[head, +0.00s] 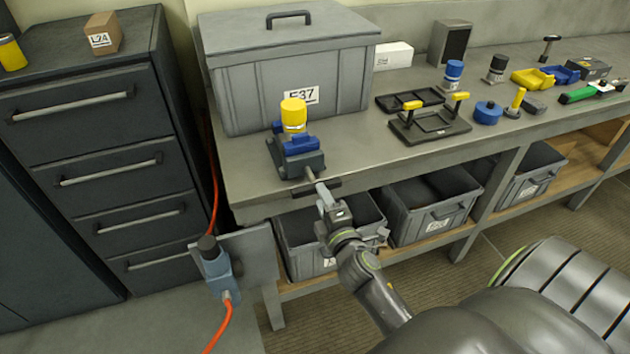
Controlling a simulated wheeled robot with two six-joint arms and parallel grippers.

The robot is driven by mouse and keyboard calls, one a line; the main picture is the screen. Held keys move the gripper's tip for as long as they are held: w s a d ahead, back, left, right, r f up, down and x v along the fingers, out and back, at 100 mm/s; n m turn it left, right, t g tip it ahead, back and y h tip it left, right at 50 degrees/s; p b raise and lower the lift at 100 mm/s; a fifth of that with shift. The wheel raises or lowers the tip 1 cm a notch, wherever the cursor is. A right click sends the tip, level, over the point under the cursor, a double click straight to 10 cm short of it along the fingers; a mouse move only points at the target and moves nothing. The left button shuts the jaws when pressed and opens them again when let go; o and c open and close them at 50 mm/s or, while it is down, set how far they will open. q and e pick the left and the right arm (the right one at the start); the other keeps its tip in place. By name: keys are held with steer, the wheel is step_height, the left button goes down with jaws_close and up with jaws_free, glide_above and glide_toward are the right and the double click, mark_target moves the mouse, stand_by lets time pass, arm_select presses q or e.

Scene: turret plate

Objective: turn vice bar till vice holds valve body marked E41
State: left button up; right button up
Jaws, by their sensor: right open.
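The vice (297,160) is bolted near the front edge of the bench, with blue jaws and a grey base. A yellow valve body (293,112) with a white band stands upright at its jaws; its marking is too small to read, and I cannot tell how tightly the jaws sit on it. The dark vice bar (333,185) lies across the end of the screw at the bench's front edge. My right gripper (321,189) is open at the bar, partly covering it; I cannot tell whether it touches. My left gripper is not in view.
A grey lidded box (290,75) marked E37 stands behind the vice. A black stand with yellow handles (430,125) and a blue round part (487,112) are to the right. Grey bins (435,205) sit under the bench (370,160). A drawer cabinet (85,140) stands left.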

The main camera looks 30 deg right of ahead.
mark_target(313, 181)
steer(key=x, duration=0.6)
steer(key=shift+w+a, duration=0.1)
steer(key=shift+a, duration=0.1)
steer(key=shift+w+d, duration=0.1)
steer(key=shift+d, duration=0.25)
steer(key=shift+a, duration=0.15)
steer(key=c, duration=0.3)
steer(key=shift+w+r, duration=0.1)
steer(key=shift+r, duration=0.05)
jaws_close()
